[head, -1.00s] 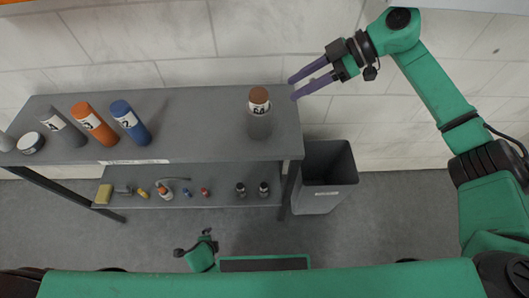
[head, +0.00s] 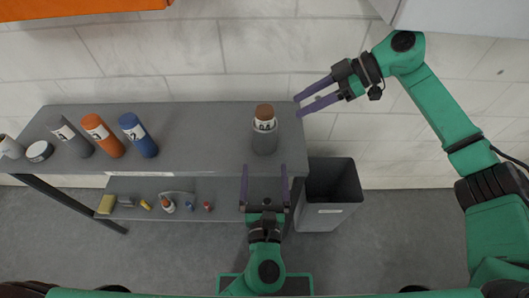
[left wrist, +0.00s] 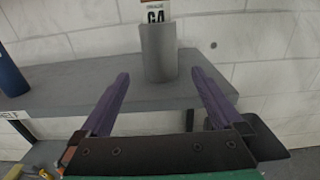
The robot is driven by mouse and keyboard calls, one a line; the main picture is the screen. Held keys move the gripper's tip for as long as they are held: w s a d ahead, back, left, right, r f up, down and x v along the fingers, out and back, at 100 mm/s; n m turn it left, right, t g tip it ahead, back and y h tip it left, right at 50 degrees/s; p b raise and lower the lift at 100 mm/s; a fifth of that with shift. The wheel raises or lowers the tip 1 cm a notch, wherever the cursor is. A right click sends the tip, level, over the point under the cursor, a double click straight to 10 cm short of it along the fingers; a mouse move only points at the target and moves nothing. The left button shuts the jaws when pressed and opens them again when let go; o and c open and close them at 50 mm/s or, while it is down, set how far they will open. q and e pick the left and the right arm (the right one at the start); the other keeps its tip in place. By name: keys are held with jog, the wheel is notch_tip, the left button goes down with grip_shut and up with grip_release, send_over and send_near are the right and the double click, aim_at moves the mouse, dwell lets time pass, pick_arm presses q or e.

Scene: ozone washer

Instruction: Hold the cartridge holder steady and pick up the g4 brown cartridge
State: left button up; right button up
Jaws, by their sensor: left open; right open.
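The g4 brown cartridge (head: 264,119) has a brown top and a white label. It stands upright in the grey cartridge holder (head: 265,142) near the right end of the table. In the left wrist view the label (left wrist: 155,15) is cut by the top edge, and the holder (left wrist: 159,53) stands ahead, between the finger lines. My left gripper (head: 264,172) is open and empty, in front of the holder and apart from it. My right gripper (head: 299,106) is open and empty, right of the cartridge past the table's right end, fingers pointing left.
Grey, orange (head: 103,136) and blue (head: 138,135) cartridges stand at the left of the grey table (head: 200,150), by a round tin (head: 39,151). Small items lie on the lower shelf. A grey bin (head: 330,195) stands right of the table. The table is clear between the blue cartridge and the holder.

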aim_at(265, 144)
pick_arm(q)
jog(key=w, duration=1.2)
jog(key=shift+f, duration=0.1)
jog(key=shift+c, duration=0.3)
